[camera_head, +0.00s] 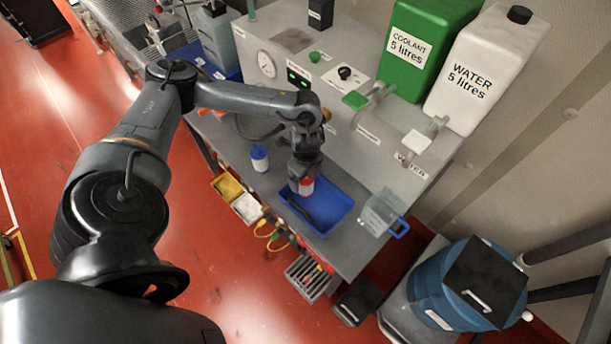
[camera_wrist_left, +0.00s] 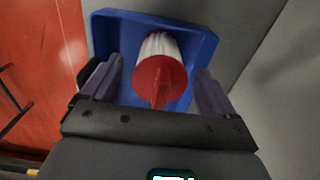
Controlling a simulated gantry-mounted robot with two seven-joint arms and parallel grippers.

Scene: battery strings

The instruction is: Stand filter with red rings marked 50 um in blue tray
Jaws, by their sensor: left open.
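The filter with red rings (camera_head: 306,186) stands in the blue tray (camera_head: 329,217), near the tray's upper left end. In the left wrist view the filter (camera_wrist_left: 161,78) shows a red top and a white pleated side, and the blue tray (camera_wrist_left: 112,30) lies around it. Its 50 um mark cannot be read. My left gripper (camera_head: 304,172) is just above the filter. In the left wrist view the left gripper's fingers (camera_wrist_left: 155,88) are apart, one on each side of the filter, with gaps between. My right gripper is not in view.
A white filter with blue rings (camera_head: 259,158) stands on the grey bench left of the tray. A clear jug with a blue handle (camera_head: 381,213) stands to the right. Yellow (camera_head: 227,187) and white bins hang at the bench's front edge. The machine panel rises behind.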

